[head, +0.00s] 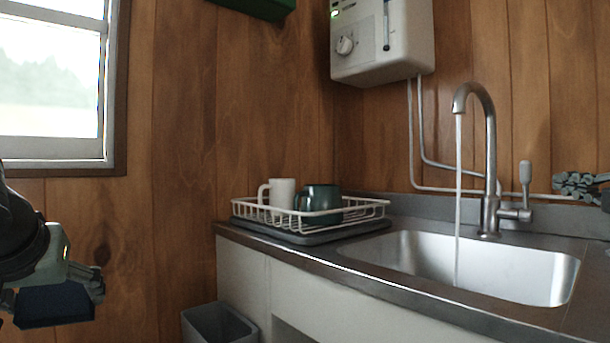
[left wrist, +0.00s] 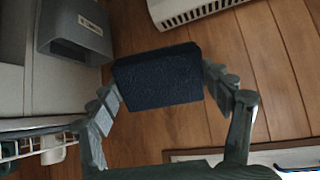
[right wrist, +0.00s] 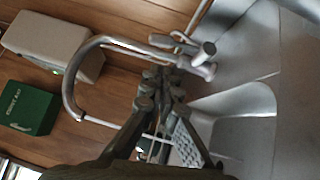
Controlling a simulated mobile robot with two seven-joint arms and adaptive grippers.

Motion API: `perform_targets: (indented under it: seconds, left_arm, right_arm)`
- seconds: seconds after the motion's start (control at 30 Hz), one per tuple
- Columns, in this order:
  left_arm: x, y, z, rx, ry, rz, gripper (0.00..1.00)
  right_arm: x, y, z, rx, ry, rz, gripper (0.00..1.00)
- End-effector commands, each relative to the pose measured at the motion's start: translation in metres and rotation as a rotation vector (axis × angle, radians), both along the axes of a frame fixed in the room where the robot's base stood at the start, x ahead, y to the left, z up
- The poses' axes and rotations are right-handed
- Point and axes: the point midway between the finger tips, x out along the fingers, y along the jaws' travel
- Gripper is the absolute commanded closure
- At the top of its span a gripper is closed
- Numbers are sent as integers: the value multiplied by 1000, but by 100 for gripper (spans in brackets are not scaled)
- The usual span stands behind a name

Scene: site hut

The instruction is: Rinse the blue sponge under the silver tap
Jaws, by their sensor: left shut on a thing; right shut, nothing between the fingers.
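The blue sponge (head: 52,304) is at the lower left of the head view, held in the air away from the sink. My left gripper (left wrist: 162,88) is shut on its two ends, and the dark blue sponge (left wrist: 158,76) shows between the fingers. The silver tap (head: 490,150) stands behind the sink, with water (head: 458,200) running into the metal basin (head: 535,273). Its lever (head: 525,172) is upright on the right. My right gripper (head: 574,186) is shut and empty, just right of the lever and apart from it. The tap (right wrist: 72,75) also shows in the right wrist view.
A white dish rack (head: 375,207) with a white mug (head: 282,193) and a dark green mug (head: 319,202) stands left of the sink. A grey bin (head: 217,326) is below the counter. A white water heater (head: 400,45) hangs above. Air between sponge and rack is clear.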

Motion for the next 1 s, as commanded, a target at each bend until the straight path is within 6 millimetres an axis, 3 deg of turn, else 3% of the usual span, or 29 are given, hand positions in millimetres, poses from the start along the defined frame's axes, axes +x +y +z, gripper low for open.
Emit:
perform_targets:
  seconds: [0.27, 1.0]
  left_arm:
    - [0, 0, 27, 0, 0, 0, 41]
    - [0, 0, 162, 0, 0, 0, 41]
  right_arm:
    - [23, -2, 5, 4, 6, 1, 100]
    - [68, -8, 16, 9, -2, -3, 100]
